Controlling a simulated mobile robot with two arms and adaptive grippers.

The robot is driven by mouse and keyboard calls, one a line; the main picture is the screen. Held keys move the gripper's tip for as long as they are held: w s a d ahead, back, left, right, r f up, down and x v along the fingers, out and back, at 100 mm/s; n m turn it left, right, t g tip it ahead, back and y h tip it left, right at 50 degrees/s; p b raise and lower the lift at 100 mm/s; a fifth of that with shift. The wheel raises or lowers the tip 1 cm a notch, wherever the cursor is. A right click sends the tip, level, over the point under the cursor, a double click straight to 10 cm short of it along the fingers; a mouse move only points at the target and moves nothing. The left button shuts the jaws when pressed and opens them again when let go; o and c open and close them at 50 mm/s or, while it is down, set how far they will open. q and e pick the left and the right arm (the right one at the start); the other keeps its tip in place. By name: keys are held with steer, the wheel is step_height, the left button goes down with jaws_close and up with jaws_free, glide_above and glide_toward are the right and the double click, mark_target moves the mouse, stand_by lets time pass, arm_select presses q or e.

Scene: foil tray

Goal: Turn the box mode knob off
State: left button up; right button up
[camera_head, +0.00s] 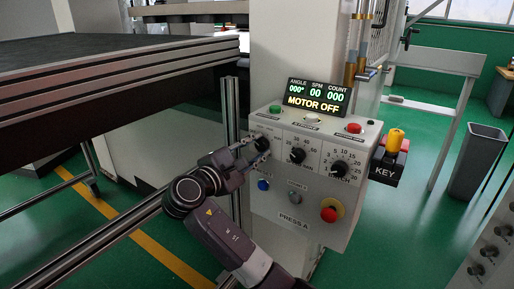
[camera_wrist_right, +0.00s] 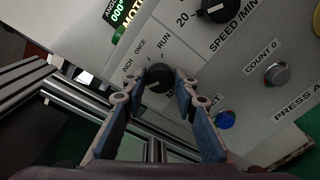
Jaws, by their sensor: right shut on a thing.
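The grey control box (camera_head: 290,222) stands on a white column, with a row of black knobs on its front. The mode knob (camera_wrist_right: 158,78) is the leftmost, with the words INCH, ONCE and RUN around it in the wrist view. My right gripper (camera_wrist_right: 160,84) is shut on this knob, one finger on each side. In the head view my right gripper (camera_head: 255,152) reaches the knob from the lower left and hides part of it. I cannot tell exactly which label the knob points to. My left gripper is not in view.
The display (camera_head: 314,96) reads MOTOR OFF. The speed knob (camera_head: 297,155), another knob (camera_head: 339,168), a blue button (camera_head: 263,185) and a red emergency button (camera_head: 330,213) are close by. A yellow key switch (camera_head: 394,142) is at the right. A machine bed (camera_head: 110,85) is at the left.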

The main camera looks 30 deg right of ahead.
steer(key=o, duration=1.2)
steer(key=shift+f, duration=0.1)
steer(key=shift+c, duration=0.2)
steer(key=shift+a, duration=0.3)
steer(key=v, duration=1.1)
steer(key=shift+s+a, duration=0.2)
steer(key=shift+a, duration=0.05)
